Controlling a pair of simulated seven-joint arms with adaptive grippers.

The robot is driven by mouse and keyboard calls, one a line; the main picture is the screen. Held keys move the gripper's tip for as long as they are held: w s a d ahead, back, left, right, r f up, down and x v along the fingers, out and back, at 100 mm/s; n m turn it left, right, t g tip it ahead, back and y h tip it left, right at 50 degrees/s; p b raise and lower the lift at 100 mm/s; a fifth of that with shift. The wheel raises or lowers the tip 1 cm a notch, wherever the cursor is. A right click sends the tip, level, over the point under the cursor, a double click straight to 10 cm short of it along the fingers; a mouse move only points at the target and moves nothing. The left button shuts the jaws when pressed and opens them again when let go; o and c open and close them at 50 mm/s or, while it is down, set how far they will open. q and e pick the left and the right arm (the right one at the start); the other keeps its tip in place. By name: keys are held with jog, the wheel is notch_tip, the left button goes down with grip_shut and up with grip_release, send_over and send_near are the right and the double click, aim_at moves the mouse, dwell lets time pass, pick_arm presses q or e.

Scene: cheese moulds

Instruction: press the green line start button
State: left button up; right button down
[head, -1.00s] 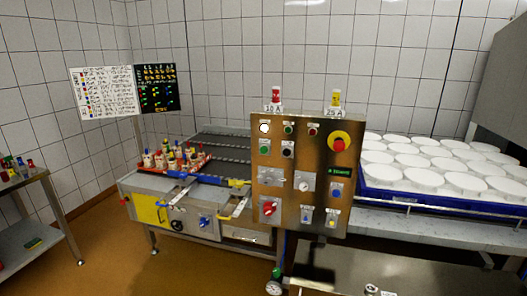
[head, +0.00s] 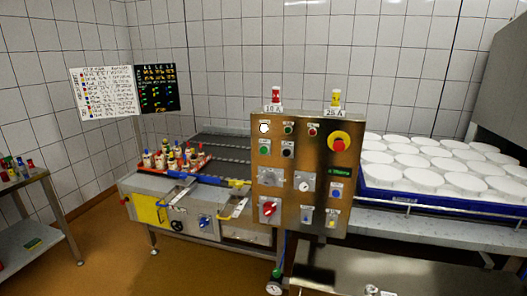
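A brown metal control panel (head: 277,181) stands upright in the middle of the head view. A green button (head: 265,146) sits in its upper left part, below a white round lamp (head: 264,128), with a black button (head: 288,150) to its right. A smaller green round fitting (head: 288,129) sits in the row above; I cannot tell whether it is a lamp or a button. The labels are too small to read. Neither of my grippers is recognisable in view, and nothing covers the green button.
The panel also carries a red mushroom button on a yellow disc (head: 339,143), a red rotary switch (head: 269,209) and a small display (head: 339,171). White moulds (head: 455,182) fill a blue tray (head: 400,205) at right. A conveyor machine (head: 150,186) stands behind at left.

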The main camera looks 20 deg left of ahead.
pick_arm(q)
jog(key=shift+c, duration=0.3)
grip_shut()
dwell(1.2)
jog(key=shift+a, duration=0.15)
